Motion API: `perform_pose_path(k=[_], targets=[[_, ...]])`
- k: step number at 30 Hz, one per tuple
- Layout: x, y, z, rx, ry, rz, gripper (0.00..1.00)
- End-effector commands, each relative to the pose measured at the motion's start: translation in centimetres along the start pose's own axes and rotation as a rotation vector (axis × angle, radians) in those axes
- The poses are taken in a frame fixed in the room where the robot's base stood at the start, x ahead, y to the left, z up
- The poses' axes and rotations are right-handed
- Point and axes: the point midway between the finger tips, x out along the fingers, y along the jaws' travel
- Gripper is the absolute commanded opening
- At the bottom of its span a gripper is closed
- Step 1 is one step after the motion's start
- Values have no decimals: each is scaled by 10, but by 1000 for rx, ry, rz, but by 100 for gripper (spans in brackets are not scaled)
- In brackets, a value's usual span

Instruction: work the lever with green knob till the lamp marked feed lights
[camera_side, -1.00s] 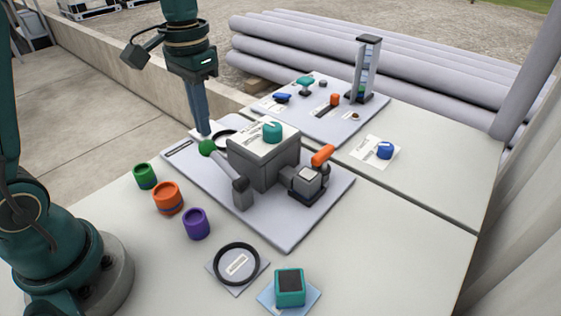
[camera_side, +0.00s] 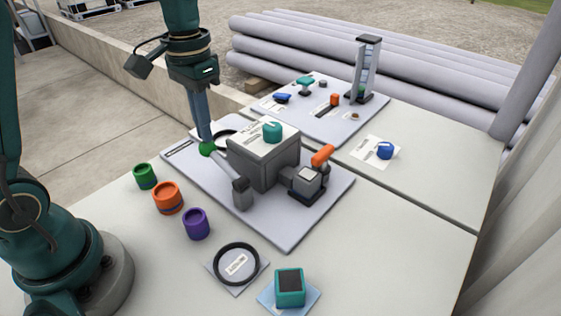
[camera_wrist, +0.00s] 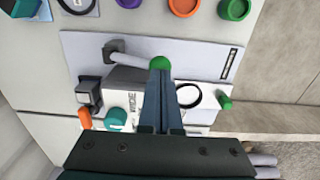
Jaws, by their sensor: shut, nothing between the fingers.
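The lever has a round green knob (camera_side: 207,149) on a grey arm (camera_side: 226,168), which leans up and left from a grey pivot on the pale board. My gripper (camera_side: 205,139) is shut and empty, its tips at the top of the green knob. In the wrist view the closed fingers (camera_wrist: 160,72) end right at the green knob (camera_wrist: 160,62), looking in contact or nearly so. The grey lever arm (camera_wrist: 128,55) runs left from it. I cannot make out which part is the feed lamp or whether it is lit.
A grey box (camera_side: 262,165) with a teal knob (camera_side: 272,132) stands right of the lever. An orange-handled part (camera_side: 322,156) is beyond it. Green (camera_side: 145,176), orange (camera_side: 168,198) and purple (camera_side: 196,224) cups stand in front. A black ring (camera_wrist: 188,95) lies near my fingers.

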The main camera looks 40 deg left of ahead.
Motion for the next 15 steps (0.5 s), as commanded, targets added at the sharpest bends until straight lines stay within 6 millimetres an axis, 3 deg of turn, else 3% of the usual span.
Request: perform_pose_path(k=[15], targets=[[20, 0, 0, 0, -2, 1, 0]])
